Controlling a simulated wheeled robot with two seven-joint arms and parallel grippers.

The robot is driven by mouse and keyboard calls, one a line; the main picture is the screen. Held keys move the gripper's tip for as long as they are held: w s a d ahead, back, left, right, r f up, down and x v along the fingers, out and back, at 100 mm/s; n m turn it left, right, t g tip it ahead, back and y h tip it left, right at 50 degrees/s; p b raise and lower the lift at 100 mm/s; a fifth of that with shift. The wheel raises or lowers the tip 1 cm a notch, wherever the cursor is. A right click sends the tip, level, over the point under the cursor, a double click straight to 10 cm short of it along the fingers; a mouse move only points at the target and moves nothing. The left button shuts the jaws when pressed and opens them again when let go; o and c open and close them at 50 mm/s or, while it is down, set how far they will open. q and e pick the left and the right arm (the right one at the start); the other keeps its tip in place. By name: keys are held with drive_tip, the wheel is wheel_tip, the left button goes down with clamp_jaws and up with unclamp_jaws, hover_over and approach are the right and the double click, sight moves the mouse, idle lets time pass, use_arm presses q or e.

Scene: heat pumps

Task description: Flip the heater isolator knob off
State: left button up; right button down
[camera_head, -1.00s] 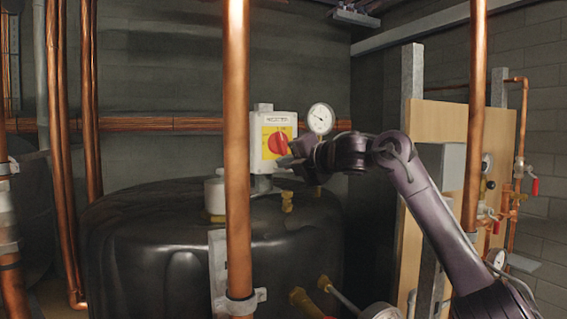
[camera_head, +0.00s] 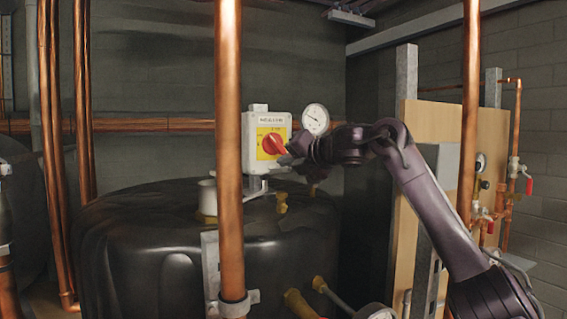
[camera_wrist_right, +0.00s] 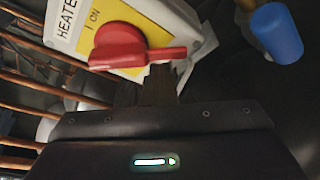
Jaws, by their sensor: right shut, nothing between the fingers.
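The heater isolator (camera_head: 251,158) is a pale grey box with a yellow plate and a red knob (camera_head: 271,143), above the black tank. In the head view the knob's handle slants down to the right. In the right wrist view the red knob (camera_wrist_right: 118,48) has its handle pointing right, with "I ON" on the yellow plate (camera_wrist_right: 92,32) above it. My right gripper (camera_head: 287,159) is shut and empty at the knob's lower right. In the wrist view its fingertips (camera_wrist_right: 160,72) are just below the handle; I cannot tell if they touch. My left gripper is out of view.
A copper pipe (camera_head: 229,230) stands upright just left of the isolator. A round gauge (camera_head: 315,119) sits right of it. The black tank (camera_head: 140,240) lies below. A wooden board (camera_head: 418,130) with pipes and valves stands right. A blue cylinder (camera_wrist_right: 276,32) shows in the wrist view.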

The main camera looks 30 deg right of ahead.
drive_tip(key=n+h, duration=0.1)
drive_tip(key=n, duration=0.1)
drive_tip(key=d+r+n+h, duration=0.1)
drive_tip(key=n, duration=0.1)
drive_tip(key=d+r+n+g+h, duration=0.1)
drive_tip(key=n, duration=0.1)
drive_tip(key=shift+d+r, duration=0.15)
drive_tip(key=shift+r, duration=0.05)
drive_tip(key=shift+s+r, duration=0.1)
drive_tip(key=shift+r, duration=0.1)
idle(0.8)
